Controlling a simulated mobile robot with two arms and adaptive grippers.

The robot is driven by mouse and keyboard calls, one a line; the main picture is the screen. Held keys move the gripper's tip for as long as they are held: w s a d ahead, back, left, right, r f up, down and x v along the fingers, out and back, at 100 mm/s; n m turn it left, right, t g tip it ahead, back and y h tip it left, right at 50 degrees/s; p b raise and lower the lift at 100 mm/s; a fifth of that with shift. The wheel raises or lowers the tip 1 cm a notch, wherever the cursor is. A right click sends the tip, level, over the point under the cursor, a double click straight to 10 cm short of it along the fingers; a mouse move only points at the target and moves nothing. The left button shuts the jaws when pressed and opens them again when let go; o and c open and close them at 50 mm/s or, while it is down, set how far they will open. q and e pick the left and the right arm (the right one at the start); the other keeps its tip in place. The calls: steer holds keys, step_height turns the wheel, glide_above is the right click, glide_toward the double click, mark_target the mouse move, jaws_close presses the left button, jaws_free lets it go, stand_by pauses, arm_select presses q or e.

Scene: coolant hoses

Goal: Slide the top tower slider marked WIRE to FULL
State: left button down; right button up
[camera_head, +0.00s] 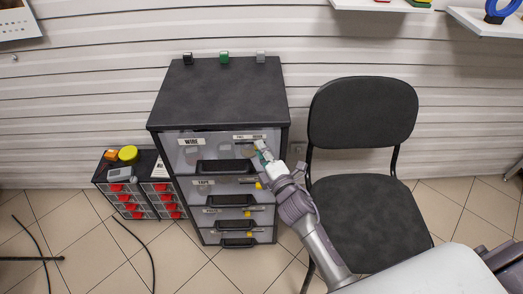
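The dark drawer tower (222,92) stands against the wall, left of the chair. Its top drawer carries a white WIRE label (191,142) at the left. A small scale label (249,137) sits at its upper right; its words are too small to read surely. My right gripper (261,150) is at the right part of this drawer front, just below the scale label. It covers the place of the top slider, so I cannot tell the slider's position, whether I touch it, or whether the fingers are open. My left gripper is not in view.
Lower drawers have yellow slider knobs (258,185) and black handles (225,201). A black chair (370,180) stands close on the right, beside my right arm. A small cabinet with red-handled drawers (125,198) stands left. Dark hoses (137,245) lie on the tiled floor.

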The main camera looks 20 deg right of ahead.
mark_target(238, 143)
jaws_close()
steer(key=a, duration=0.1)
steer(key=w+a+b, duration=0.1)
steer(key=a, duration=0.3)
steer(key=shift+w+a+b, duration=0.15)
steer(key=shift+w+b, duration=0.1)
steer(key=shift+b, duration=0.15)
steer(key=o, duration=0.6)
jaws_free()
steer(key=shift+o, duration=0.2)
